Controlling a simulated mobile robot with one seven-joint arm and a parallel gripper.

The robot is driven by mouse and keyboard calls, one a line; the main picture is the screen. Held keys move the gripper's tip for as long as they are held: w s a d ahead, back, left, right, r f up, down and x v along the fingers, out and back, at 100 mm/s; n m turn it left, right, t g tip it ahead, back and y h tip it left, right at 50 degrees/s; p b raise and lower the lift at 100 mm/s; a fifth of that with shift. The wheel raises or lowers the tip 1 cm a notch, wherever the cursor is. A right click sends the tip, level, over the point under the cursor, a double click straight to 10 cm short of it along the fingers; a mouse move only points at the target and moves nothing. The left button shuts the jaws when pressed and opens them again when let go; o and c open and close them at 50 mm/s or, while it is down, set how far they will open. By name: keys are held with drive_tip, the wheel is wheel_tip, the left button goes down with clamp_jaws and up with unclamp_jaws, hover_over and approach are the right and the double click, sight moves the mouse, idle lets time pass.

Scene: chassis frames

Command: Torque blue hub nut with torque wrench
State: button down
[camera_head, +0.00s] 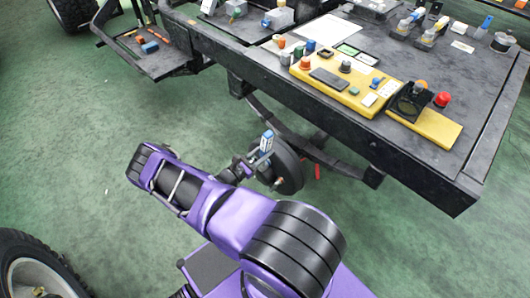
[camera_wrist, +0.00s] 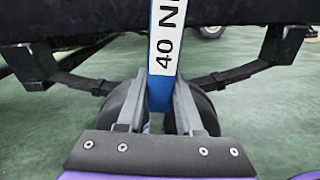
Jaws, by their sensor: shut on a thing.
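The torque wrench (camera_head: 266,141) is blue with a white label and stands up from my gripper (camera_head: 250,163) in the head view. In the wrist view the wrench (camera_wrist: 158,92) runs upward between the two grey fingers of my gripper (camera_wrist: 157,103), which are shut on it. Its label reads "40 N", cut off at the top edge. A dark round hub (camera_head: 289,171) is just beyond my gripper, below the chassis. In the wrist view the hub's dark rounded sides show behind the fingers. I cannot make out the blue hub nut; the gripper and wrench cover the hub's middle.
The black chassis deck (camera_head: 440,165) overhangs just behind the hub, with a leaf spring (camera_head: 325,150) beneath it. A yellow panel (camera_head: 338,88) with knobs and several small parts lies on the deck. A tyre (camera_head: 35,265) is at lower left. The green floor at left is clear.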

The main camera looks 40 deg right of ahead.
drive_tip(key=shift+a, duration=0.1)
drive_tip(key=shift+s+a, duration=0.15)
drive_tip(key=shift+a, duration=1.35)
drive_tip(key=shift+s+a, duration=0.2)
drive_tip(key=shift+a, duration=2.2)
